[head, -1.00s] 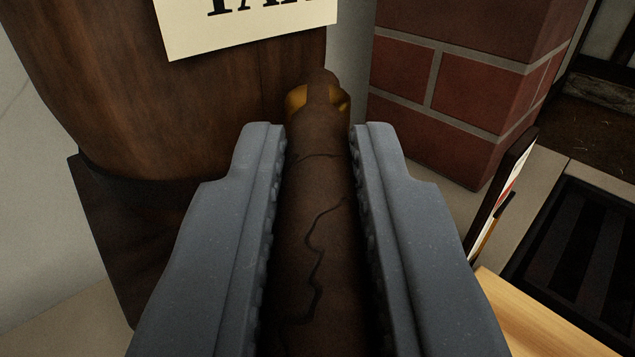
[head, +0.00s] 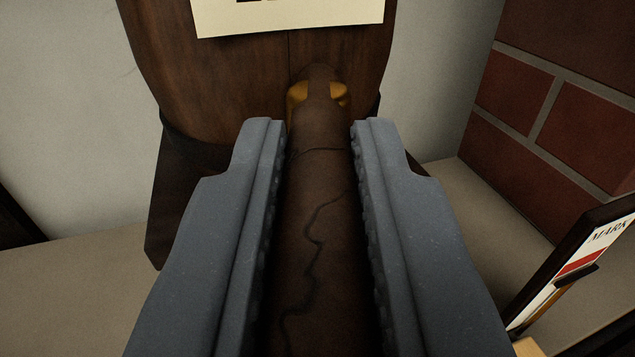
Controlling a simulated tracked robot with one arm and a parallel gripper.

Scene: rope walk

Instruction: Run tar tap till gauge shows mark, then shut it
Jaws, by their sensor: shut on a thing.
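My gripper (head: 317,135) is shut on the tar tap's dark wooden handle (head: 315,215), which has a wavy crack along it and lies lengthwise between the two ribbed jaws. Past the fingertips a brass fitting (head: 299,95) joins the handle to the brown wooden barrel (head: 230,90). The gauge (head: 590,250) stands at the lower right, partly cut off by the frame. It has a dark frame, a white face, the word MARK, a red band below that and a dark pointer near the band's lower edge. Any tar flow is hidden.
A cream label (head: 290,17) is on the barrel, its lettering mostly cut off. The barrel rests on a dark stand (head: 180,190). A brick pillar (head: 560,100) stands at the right. A pale ledge or floor (head: 80,290) lies open at the left.

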